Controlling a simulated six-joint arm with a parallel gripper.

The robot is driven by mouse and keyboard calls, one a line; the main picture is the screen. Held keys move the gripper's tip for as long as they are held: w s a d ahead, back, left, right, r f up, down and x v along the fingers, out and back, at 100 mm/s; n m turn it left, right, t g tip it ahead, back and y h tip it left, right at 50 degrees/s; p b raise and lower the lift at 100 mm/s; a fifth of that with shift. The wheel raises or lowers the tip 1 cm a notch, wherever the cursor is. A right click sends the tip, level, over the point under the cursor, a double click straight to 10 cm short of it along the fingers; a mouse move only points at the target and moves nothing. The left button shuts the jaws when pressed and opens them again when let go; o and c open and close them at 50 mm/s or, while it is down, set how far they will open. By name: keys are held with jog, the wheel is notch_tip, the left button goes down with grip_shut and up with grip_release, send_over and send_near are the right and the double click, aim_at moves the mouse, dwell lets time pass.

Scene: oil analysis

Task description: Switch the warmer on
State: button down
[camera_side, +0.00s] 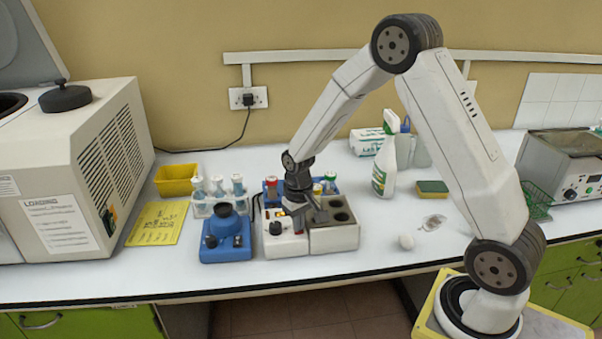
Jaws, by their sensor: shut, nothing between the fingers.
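The warmer (334,239) appears to be the low box on the bench, with a grey metal block with dark round wells on its right. Its white control part (287,246) on the left has a dark knob (276,228) on top and a small red part near its back. My gripper (308,219) is shut and empty, pointing down over the middle of the warmer. It hides part of the top, so any switch there and whether the fingers touch it cannot be told.
A blue mixer (226,246) stands close on the left. A white rack (214,206) of bottles and a blue rack (270,190) with coloured caps stand behind. The front bench edge is clear.

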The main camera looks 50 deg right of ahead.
jog(key=shift+r, duration=3.45)
jog(key=s+a+n+t, duration=0.2)
jog(key=s+a, duration=0.5)
jog(key=s, duration=0.6)
jog(key=shift+s+a+r+n+t, duration=0.2)
jog(key=shift+a+n+t, duration=0.1)
jog(key=shift+a+n, duration=0.15)
